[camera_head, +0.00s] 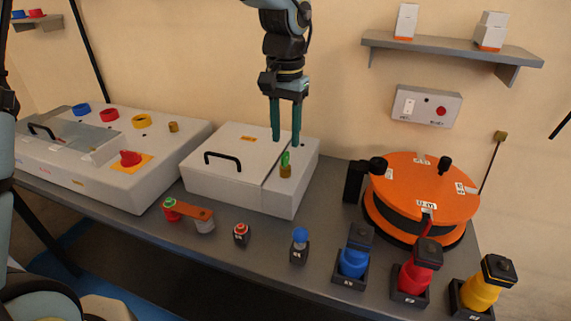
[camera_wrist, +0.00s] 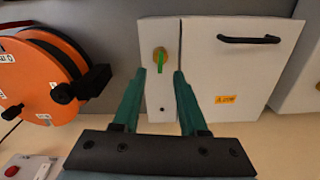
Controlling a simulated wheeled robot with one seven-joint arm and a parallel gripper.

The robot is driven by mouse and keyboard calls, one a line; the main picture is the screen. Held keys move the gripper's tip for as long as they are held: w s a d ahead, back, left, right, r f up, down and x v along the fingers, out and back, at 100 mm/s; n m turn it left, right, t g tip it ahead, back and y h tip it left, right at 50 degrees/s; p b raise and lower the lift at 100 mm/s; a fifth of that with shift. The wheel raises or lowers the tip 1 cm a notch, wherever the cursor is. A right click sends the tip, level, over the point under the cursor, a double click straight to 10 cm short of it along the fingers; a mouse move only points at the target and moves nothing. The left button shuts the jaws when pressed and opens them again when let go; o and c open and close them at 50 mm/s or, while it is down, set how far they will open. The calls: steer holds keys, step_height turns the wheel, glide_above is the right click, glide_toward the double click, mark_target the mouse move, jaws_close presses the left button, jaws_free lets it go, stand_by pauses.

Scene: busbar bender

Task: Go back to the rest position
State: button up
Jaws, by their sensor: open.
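My gripper (camera_head: 285,141) points down over the white box (camera_head: 225,189) with the black handle. Its two green fingers are apart with nothing between them. A brass knob with a green top (camera_head: 285,168) stands on the narrow right part of the box, just in front of the fingers. In the wrist view my gripper (camera_wrist: 160,75) is open, and the knob (camera_wrist: 160,60) shows just beyond the fingertips, between their lines. I cannot tell whether a finger touches the box top.
An orange round machine (camera_head: 425,183) stands to the right. Blue (camera_head: 354,262), red (camera_head: 413,277) and yellow (camera_head: 480,292) pieces stand along the table's front edge. A control panel (camera_head: 71,155) lies left. A shelf (camera_head: 452,47) and a switch box (camera_head: 426,105) are on the wall.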

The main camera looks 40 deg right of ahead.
steer(key=shift+r+b, duration=0.45)
steer(key=shift+r, duration=2.35)
steer(key=w+a+f+n, duration=0.3)
steer(key=w+a, duration=0.3)
steer(key=a, duration=0.5)
steer(key=w+a+f+n, duration=0.3)
steer(key=w+a, duration=0.3)
steer(key=a, duration=0.5)
steer(key=s+a+f+n, duration=0.1)
steer(key=a+n, duration=0.1)
steer(key=a, duration=0.7)
steer(key=s+a+f+n+t, duration=0.1)
steer(key=s+a+f+n, duration=0.1)
steer(key=a, duration=0.8)
steer(key=shift+f+n+t, duration=0.25)
steer(key=shift+n+t, duration=0.05)
steer(key=shift+n, duration=0.5)
